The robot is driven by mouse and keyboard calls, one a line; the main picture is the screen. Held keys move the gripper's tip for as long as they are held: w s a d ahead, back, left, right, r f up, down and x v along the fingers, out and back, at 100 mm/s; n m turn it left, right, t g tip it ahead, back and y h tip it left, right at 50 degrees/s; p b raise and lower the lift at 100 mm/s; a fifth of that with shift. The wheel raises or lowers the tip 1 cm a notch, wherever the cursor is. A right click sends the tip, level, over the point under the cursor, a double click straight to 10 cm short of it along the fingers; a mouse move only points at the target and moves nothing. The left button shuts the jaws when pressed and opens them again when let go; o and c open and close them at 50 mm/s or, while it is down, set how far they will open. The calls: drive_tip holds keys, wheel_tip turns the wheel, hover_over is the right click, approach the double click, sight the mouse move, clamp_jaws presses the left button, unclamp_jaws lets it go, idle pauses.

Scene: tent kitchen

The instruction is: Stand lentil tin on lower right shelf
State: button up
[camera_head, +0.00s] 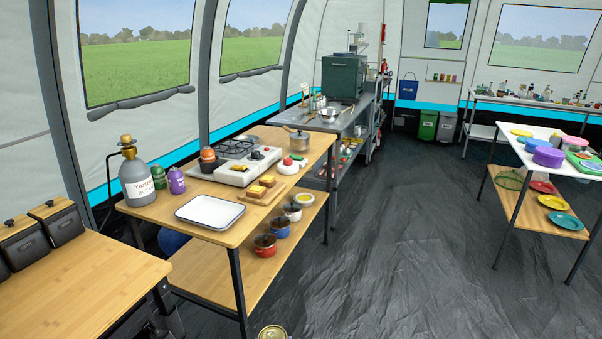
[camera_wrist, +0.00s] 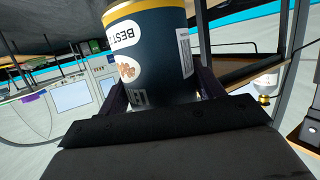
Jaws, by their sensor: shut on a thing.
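The lentil tin (camera_wrist: 155,40) is dark blue with gold rims and a white label, part of which reads "BEST". My gripper (camera_wrist: 160,88) is shut on its sides in the wrist view, one finger on each side. In the head view only the gold top of a tin (camera_head: 272,332) shows at the bottom edge, in front of the wooden table; my gripper is not visible there. The wooden table's lower shelf (camera_head: 205,268) holds red, blue and white pots toward its right side. The white table at right has a lower wooden shelf (camera_head: 520,208) with coloured plates.
The wooden table top (camera_head: 165,212) carries a white tray (camera_head: 210,211), stove (camera_head: 236,165), gas bottle (camera_head: 136,175) and bread board. A table leg (camera_head: 239,288) stands at its front corner. Dark floor (camera_head: 400,240) is clear between the tables.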

drive_tip(key=w+d+f+h, duration=0.1)
drive_tip(key=w+d+f, duration=0.1)
drive_tip(key=d+f, duration=0.5)
wheel_tip(320, 180, down, 4)
drive_tip(key=shift+w+f+m, duration=0.1)
drive_tip(key=shift+w+m, duration=0.1)
drive_tip(key=shift+m, duration=0.2)
